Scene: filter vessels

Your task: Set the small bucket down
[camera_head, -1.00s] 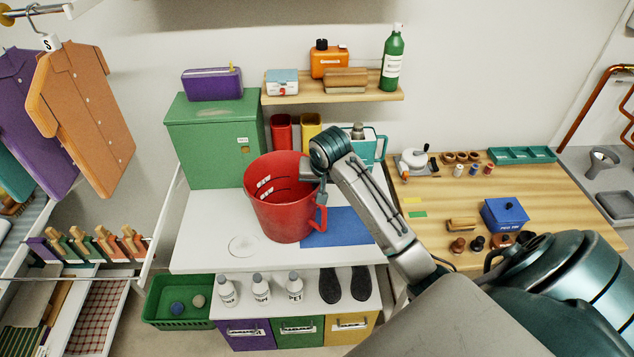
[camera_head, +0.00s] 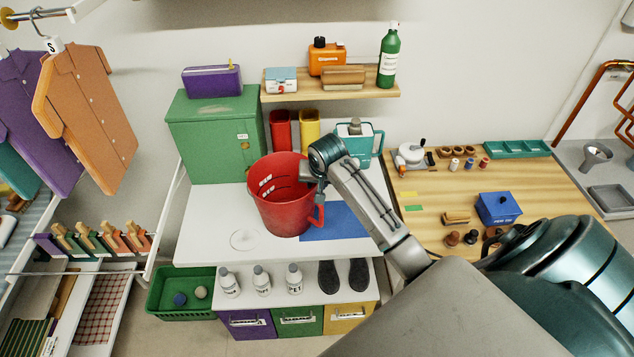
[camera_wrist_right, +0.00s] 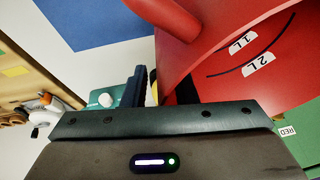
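The small bucket (camera_head: 281,210) is red, with a side handle and litre marks inside. It is upright over the white worktop, left of and partly in front of the blue mat (camera_head: 340,222). I cannot tell whether its base touches the surface. My right gripper (camera_head: 312,180) is at the bucket's right rim and appears shut on its wall; the fingertips are mostly hidden. In the right wrist view the red wall (camera_wrist_right: 195,70) with its marks fills the upper right, close against a dark finger. My left gripper is not in view.
A faint ring outline (camera_head: 244,240) marks the bare worktop (camera_head: 205,225) left of the bucket. White bottles stand on a lower shelf in front.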

